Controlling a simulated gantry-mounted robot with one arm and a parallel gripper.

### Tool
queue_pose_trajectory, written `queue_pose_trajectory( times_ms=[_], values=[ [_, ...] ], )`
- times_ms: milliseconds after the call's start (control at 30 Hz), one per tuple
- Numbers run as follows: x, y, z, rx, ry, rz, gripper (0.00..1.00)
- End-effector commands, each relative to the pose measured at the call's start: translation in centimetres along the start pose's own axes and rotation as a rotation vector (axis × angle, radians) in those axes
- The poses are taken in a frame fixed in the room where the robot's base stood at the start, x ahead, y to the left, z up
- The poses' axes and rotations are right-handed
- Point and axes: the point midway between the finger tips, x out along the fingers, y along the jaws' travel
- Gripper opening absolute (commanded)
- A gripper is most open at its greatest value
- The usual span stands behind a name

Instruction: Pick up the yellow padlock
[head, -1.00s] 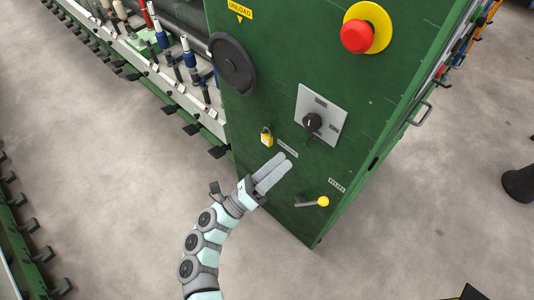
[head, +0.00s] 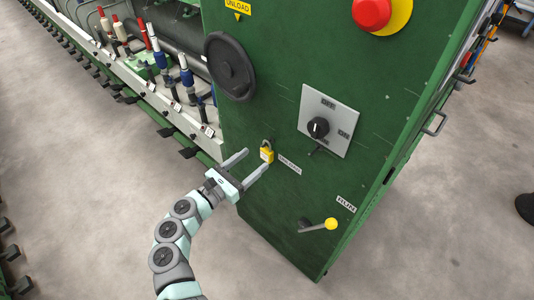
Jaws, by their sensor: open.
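The yellow padlock (head: 267,156) hangs by its shackle on the green front panel, just left of a small label. The padlock appears just beyond the fingertips. I cannot tell how much depth lies between them.
The green cabinet (head: 270,215) carries a black handwheel (head: 231,66), a rotary switch plate (head: 328,121), a red emergency button (head: 371,13) and a yellow-knobbed lever (head: 330,224). A row of spindles (head: 160,60) stands at left. Grey floor (head: 90,190) is open below.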

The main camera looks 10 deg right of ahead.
Motion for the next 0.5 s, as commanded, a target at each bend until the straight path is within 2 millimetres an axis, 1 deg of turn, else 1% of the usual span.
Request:
queue_pose_trajectory(
  times_ms=[133,300,400,500],
  values=[
    [1.6,-0.1,-0.1,-0.002,-0.001,-0.002,0.64],
    [4.3,-0.2,0.0,0.000,-0.005,-0.004,0.64],
    [5.0,-0.2,-0.2,-0.002,-0.002,-0.003,0.64],
    [5.0,-0.2,-0.2,-0.002,-0.001,-0.002,0.64]
  ],
)
